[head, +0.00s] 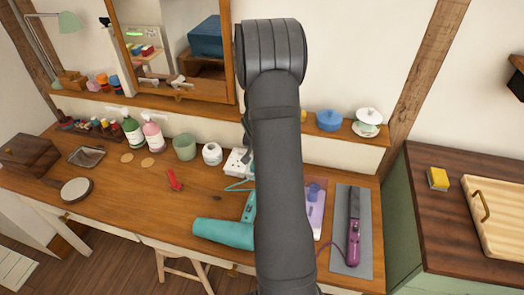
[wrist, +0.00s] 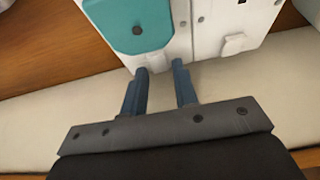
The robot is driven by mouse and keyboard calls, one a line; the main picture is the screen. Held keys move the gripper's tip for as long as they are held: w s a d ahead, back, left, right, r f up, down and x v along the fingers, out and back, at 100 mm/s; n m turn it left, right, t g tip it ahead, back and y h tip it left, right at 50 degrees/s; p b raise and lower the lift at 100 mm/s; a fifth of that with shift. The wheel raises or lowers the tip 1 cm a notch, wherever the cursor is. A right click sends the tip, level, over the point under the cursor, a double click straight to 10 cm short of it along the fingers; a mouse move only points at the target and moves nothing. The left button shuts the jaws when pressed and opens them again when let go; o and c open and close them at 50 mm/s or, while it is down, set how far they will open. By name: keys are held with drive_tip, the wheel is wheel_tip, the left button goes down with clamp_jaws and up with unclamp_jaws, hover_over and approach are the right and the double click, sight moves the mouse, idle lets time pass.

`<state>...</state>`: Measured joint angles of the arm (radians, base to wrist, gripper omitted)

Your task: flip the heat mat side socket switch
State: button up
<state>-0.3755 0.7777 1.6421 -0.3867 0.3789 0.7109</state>
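The white socket block (head: 237,162) stands at the back of the desk, partly hidden behind my arm in the head view. In the wrist view the socket block (wrist: 207,38) fills the top, with a teal plug (wrist: 125,22) on its left half. Contact cannot be told. The grey heat mat (head: 342,205) lies at the desk's right, bearing a purple straightener (head: 353,232).
A teal hair dryer (head: 222,232) lies at the desk's front, left of my arm. A white jar (head: 212,153) and a green cup (head: 185,146) stand left of the socket block. A wooden shelf (head: 345,133) runs above it. A red item (head: 174,180) lies on the desk.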

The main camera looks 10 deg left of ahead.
clamp_jaws()
drive_tip(key=shift+w+g, duration=0.15)
drive_tip(key=shift+g, duration=0.65)
drive_tip(key=shift+o, duration=2)
unclamp_jaws()
drive_tip(key=shift+r, duration=0.1)
